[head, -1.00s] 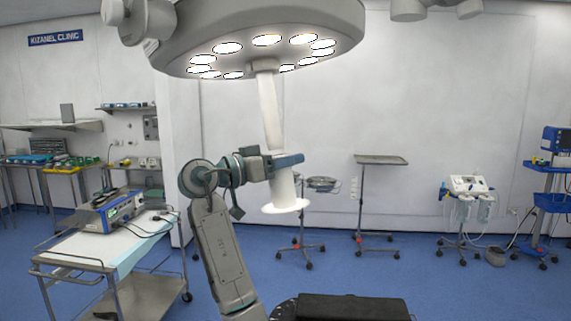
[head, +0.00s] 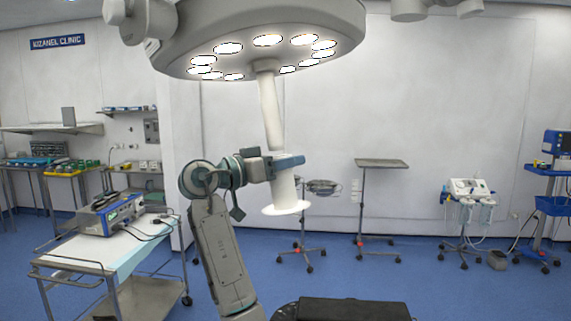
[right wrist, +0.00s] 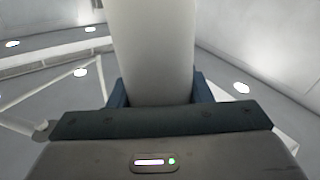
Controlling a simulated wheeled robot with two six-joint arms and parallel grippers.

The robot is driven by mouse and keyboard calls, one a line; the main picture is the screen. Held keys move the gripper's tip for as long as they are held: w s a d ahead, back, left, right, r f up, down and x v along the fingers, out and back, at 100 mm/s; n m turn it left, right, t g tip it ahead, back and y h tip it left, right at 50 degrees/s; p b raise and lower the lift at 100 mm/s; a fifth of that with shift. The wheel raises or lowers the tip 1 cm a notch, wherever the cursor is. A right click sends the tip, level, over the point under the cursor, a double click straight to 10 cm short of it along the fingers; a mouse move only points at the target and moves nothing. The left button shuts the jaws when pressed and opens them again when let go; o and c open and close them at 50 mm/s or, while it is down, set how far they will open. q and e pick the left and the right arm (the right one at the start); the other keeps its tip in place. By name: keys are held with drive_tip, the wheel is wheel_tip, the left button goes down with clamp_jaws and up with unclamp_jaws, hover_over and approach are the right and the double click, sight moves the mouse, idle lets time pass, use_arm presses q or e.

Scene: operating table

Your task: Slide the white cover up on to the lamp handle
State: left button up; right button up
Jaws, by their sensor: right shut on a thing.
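The white cover (head: 285,194) is a tube with a wide round flange at its lower end. It hangs nearly upright below the surgical lamp (head: 250,35). The white lamp handle (head: 269,105) comes down from the lamp's middle and lines up with the cover. My right gripper (head: 287,161) is shut around the tube above the flange. In the right wrist view the white tube (right wrist: 153,50) stands between the fingers. My left gripper is not in view.
A black padded table top (head: 350,310) lies below at the bottom edge. A trolley (head: 85,258) with a blue device stands at the left. Stands with trays (head: 381,163) are behind the lamp. The space around the cover is clear.

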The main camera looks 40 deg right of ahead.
sight(262, 106)
drive_tip(key=shift+b, duration=0.75)
idle(0.8)
drive_tip(key=shift+w+a+r+p, duration=0.1)
drive_tip(key=shift+w+r+p, duration=0.3)
drive_tip(key=shift+r+p, duration=1.15)
drive_tip(key=shift+w+r+p, duration=0.45)
drive_tip(key=shift+r, duration=2.2)
drive_tip(key=shift+w+a+r+p, duration=0.1)
drive_tip(key=shift+w+r+p, duration=0.3)
drive_tip(key=shift+r+p, duration=1.15)
drive_tip(key=o, duration=1.3)
drive_tip(key=shift+r+b, duration=0.55)
drive_tip(key=shift+b, duration=0.05)
drive_tip(key=shift+w+a+f+b, duration=0.1)
drive_tip(key=shift+a+f+b, duration=0.15)
drive_tip(key=shift+a+b, duration=0.1)
drive_tip(key=b+v, duration=0.2)
drive_tip(key=v, duration=0.3)
drive_tip(key=b+v, duration=0.2)
drive_tip(key=v, duration=0.3)
drive_tip(key=shift+r, duration=0.2)
